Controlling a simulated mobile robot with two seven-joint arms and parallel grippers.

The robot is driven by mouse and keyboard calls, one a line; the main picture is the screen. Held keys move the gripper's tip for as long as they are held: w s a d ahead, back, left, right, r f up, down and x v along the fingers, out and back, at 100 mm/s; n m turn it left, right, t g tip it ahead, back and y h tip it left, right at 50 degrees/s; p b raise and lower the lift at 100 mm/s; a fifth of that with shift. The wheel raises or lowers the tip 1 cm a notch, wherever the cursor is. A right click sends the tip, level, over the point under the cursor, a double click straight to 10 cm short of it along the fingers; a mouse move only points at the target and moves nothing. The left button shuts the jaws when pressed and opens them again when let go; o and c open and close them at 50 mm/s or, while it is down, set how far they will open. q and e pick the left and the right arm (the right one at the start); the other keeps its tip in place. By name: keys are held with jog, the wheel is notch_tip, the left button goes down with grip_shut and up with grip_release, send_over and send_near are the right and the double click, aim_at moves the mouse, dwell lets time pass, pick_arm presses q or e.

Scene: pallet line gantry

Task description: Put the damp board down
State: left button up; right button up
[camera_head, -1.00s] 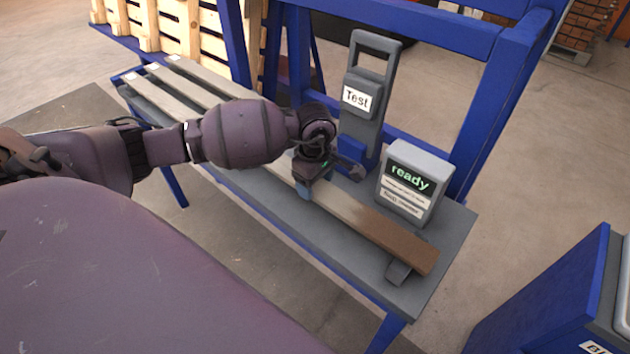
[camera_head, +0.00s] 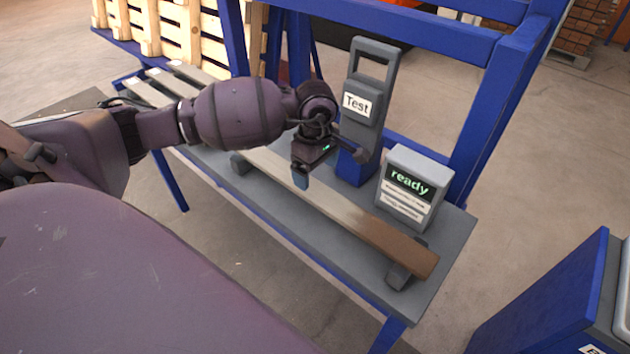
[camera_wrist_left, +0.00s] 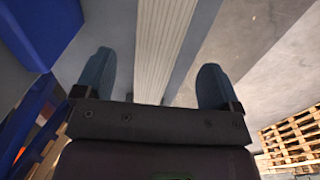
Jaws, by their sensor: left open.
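The damp board (camera_head: 345,215) lies lengthwise on the grey bench, resting on two small dark blocks, a left one (camera_head: 240,163) and a right one (camera_head: 399,276). It is pale at its left and darker brown toward its right end. My left gripper (camera_head: 329,168) is over the board's middle, open and empty. In the left wrist view, the board (camera_wrist_left: 162,40) shows between the two spread blue-grey fingers of the left gripper (camera_wrist_left: 154,80), with a gap on each side. My right gripper is in neither view.
A grey "Test" device (camera_head: 362,110) with a blue lower part stands behind the board. A box reading "ready" (camera_head: 411,190) stands to its right. More boards (camera_head: 152,92) lie at the bench's left end. Blue gantry posts (camera_head: 495,105) rise behind. The bench's front strip (camera_head: 300,235) is clear.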

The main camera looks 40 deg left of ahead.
aim_at(316, 191)
pick_arm(q)
notch_tip(316, 191, up, 6)
dwell(0.4)
dwell(0.4)
